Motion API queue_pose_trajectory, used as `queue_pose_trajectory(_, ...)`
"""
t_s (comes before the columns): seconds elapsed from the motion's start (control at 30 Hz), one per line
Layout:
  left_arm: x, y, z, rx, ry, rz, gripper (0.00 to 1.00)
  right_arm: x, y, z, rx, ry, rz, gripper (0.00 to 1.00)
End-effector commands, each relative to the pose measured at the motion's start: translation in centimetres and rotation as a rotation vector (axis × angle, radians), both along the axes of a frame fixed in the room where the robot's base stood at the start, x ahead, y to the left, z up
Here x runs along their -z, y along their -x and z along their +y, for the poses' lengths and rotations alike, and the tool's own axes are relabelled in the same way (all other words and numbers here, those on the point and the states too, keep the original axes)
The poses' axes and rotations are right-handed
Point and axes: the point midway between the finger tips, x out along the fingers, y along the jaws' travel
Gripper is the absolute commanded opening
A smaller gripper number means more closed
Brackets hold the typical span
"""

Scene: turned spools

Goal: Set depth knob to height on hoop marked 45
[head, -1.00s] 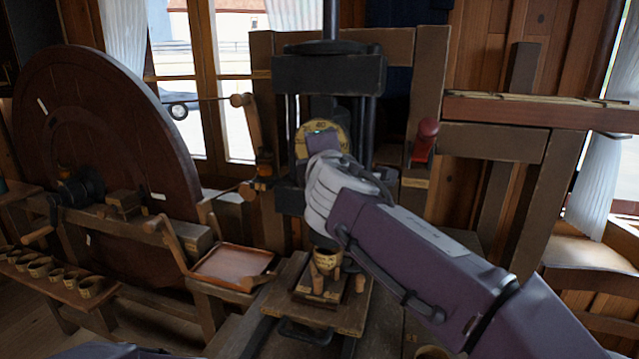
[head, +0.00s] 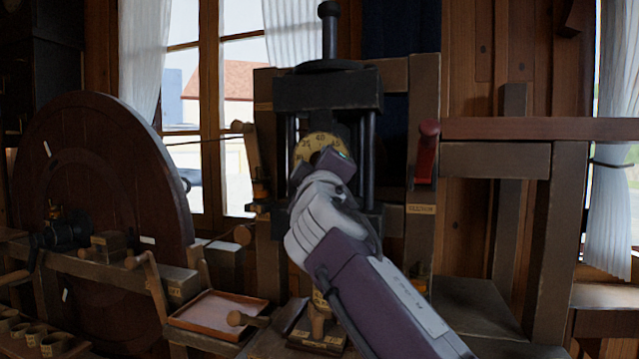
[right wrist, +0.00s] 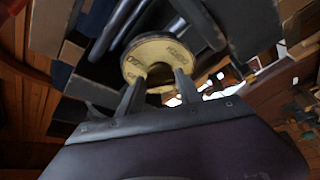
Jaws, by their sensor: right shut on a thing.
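The depth knob's yellow dial (head: 303,147) sits on the front of the dark press head (head: 328,92). Numbers show on its upper face; I can make out something like 40 near the top, but the mark it is set to is hidden. My right gripper (head: 335,163) is at the dial's lower right, shut on the knob at its middle. In the right wrist view the two fingers (right wrist: 158,82) reach onto the round dial (right wrist: 160,58), and the knob between them is mostly hidden. My left gripper is not in view.
A red-handled lever (head: 427,150) stands right of the press. A large dark wooden wheel (head: 95,180) stands at the left. A small tray (head: 215,312) and several cups (head: 40,340) are low at the left.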

Motion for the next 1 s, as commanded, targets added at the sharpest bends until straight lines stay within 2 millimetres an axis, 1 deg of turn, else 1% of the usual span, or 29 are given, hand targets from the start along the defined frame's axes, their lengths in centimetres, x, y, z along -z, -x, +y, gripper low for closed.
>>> queue_pose_trajectory(0.03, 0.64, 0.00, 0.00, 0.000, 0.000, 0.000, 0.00, 0.79, -0.21, 0.12, 0.002, -0.016, 0.003, 0.01)
queue_pose_trajectory(0.23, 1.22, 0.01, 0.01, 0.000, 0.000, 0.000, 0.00, 0.67, -0.23, 0.16, 0.001, -0.067, -0.013, 0.01)
queue_pose_trajectory(0.77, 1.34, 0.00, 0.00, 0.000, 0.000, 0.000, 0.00, 0.59, -0.24, 0.17, 0.002, -0.086, -0.016, 0.01)
queue_pose_trajectory(0.8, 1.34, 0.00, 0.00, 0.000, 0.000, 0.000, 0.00, 0.60, -0.24, 0.18, 0.002, -0.086, -0.016, 0.50)
queue_pose_trajectory(0.83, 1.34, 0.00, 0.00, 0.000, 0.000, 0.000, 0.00, 0.60, -0.25, 0.18, 0.002, -0.086, -0.016, 0.58)
queue_pose_trajectory(0.87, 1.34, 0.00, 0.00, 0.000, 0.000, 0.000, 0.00, 0.57, -0.24, 0.17, 0.002, -0.086, -0.018, 0.64)
queue_pose_trajectory(1.0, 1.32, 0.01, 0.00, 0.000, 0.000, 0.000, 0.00, 0.40, -0.17, 0.13, 0.002, -0.086, -0.021, 0.64)
